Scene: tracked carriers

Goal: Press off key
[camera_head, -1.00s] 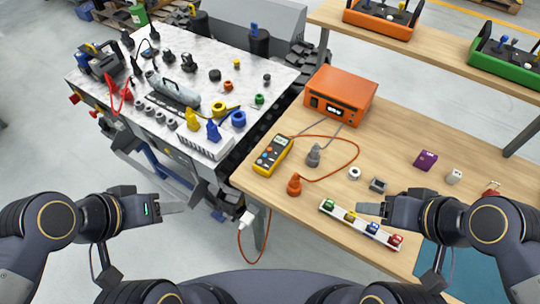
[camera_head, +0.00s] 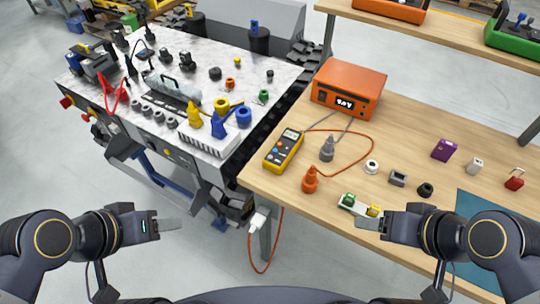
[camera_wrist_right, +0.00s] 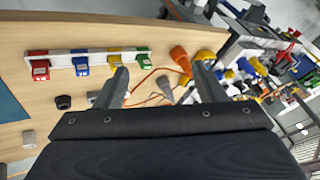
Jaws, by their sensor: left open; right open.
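An orange box (camera_head: 348,88) with a lit display stands at the back of the wooden table. A yellow multimeter (camera_head: 284,150) with a small screen and buttons lies in front of it. No key marked off can be read in these views. My left gripper (camera_head: 170,226) is open and empty over the floor, left of the wooden table. My right gripper (camera_head: 368,224) is open and empty near the table's front edge. It covers part of a white strip (camera_head: 345,203) with coloured blocks. In the right wrist view, the open right fingers (camera_wrist_right: 160,76) show nothing between them being held.
An orange plug (camera_head: 310,180) and a grey plug (camera_head: 327,149) stand beside the multimeter, with an orange cable. Small parts, including a purple block (camera_head: 444,149), lie at the right. A marble-topped table (camera_head: 130,100) crowded with parts is at the left. A shelf (camera_head: 450,40) overhangs the back.

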